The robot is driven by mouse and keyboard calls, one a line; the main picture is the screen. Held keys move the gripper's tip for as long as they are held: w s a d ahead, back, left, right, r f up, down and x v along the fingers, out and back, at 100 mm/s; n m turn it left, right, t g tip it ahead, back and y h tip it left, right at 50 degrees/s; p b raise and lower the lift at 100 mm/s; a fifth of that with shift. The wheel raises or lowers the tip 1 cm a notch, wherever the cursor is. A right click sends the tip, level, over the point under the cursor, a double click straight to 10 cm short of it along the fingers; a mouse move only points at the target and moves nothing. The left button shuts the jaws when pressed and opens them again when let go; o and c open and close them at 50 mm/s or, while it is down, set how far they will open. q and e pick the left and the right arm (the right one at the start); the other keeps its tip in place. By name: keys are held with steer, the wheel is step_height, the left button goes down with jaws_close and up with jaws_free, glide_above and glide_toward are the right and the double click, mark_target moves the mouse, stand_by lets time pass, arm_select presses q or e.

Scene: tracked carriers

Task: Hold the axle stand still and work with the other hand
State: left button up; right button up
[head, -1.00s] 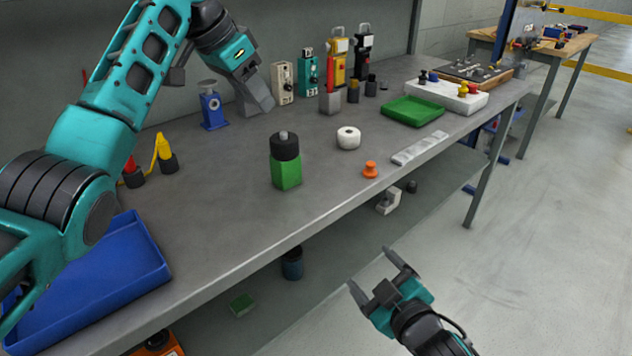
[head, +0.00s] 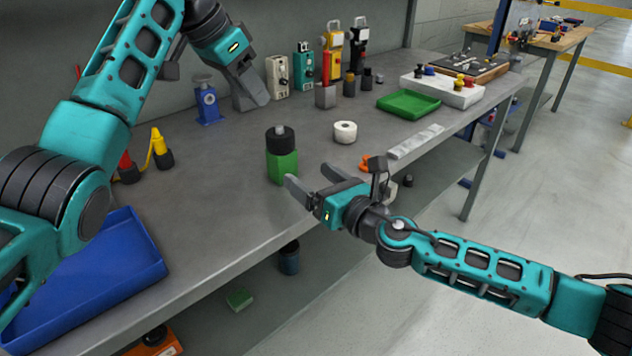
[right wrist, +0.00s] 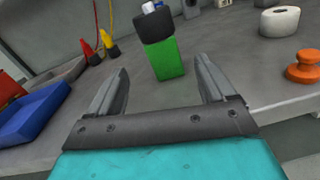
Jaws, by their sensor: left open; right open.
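A small blue stand with a grey top (head: 207,103), which looks like the axle stand, is upright at the back of the bench. My left gripper (head: 251,100) is open, pointing down just right of the stand, with a small gap between them. A green block-shaped body with a black cap (head: 282,165) stands mid-bench; it also shows upright in the right wrist view (right wrist: 164,60). My right gripper (head: 308,179) is open and empty at the bench's front edge, its fingers pointing towards the green body but not around it.
A white roll (head: 345,132) and a partly hidden orange knob (head: 367,163) are right of the green body. A blue tray (head: 95,280) fills the front left. A green tray (head: 408,104) and white block (head: 450,92) stand farther right. A lower shelf holds loose items.

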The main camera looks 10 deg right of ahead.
mark_target(287, 162)
steer(key=shift+w+d+f+n, duration=0.1)
steer(key=shift+f+n, duration=0.25)
steer(key=shift+n, duration=0.55)
steer(key=shift+w, duration=0.2)
steer(key=x, duration=1)
steer(key=shift+a, duration=0.3)
steer(key=shift+w+a+r, duration=0.2)
steer(key=shift+w+a, duration=0.15)
steer(key=shift+w, duration=0.15)
steer(key=shift+w+a+f, duration=0.15)
steer(key=shift+w+f, duration=0.15)
steer(key=shift+w, duration=0.05)
steer(key=shift+f, duration=0.1)
steer(key=shift+c, duration=0.3)
steer(key=c, duration=1.2)
